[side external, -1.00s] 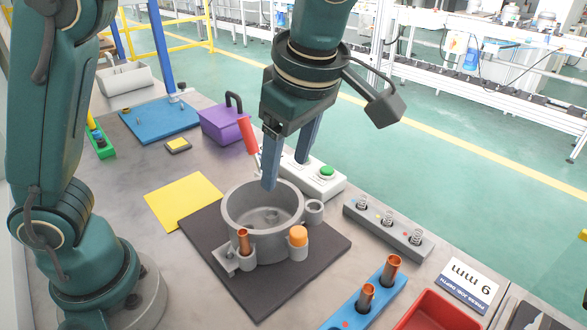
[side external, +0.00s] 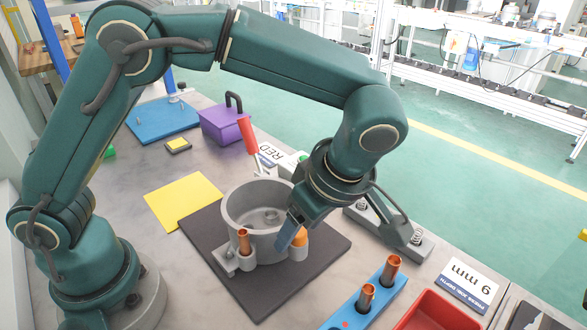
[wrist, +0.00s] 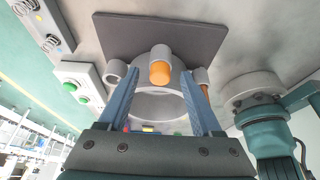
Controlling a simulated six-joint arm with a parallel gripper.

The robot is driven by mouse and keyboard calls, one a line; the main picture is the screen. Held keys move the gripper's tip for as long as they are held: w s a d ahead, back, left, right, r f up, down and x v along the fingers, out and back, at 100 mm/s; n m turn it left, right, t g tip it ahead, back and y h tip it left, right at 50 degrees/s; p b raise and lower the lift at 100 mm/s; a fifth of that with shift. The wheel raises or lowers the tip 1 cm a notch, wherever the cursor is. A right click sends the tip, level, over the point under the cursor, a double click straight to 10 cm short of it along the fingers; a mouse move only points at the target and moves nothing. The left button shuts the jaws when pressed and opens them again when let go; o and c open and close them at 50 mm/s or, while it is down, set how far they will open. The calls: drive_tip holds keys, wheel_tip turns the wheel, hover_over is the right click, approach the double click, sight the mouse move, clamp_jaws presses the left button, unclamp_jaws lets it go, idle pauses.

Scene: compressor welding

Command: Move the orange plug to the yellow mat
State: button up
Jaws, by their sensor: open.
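The orange plug (side external: 300,238) sits in a small socket on the side of the grey compressor housing (side external: 243,208), partly hidden by my gripper in the side view. In the wrist view the plug (wrist: 160,73) shows between and beyond my two blue fingers. My gripper (side external: 290,230) is open and tilted, close beside the plug, with nothing between its fingers. It also shows in the wrist view (wrist: 160,88). The yellow mat (side external: 184,201) lies flat and empty on the table, left of the housing.
The housing stands on a dark mat (side external: 260,290) and carries a copper tube (side external: 244,242) near the plug. A blue block (side external: 367,300) with copper tubes and a red tray (side external: 437,312) lie at front right.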

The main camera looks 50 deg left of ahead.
clamp_jaws()
unclamp_jaws()
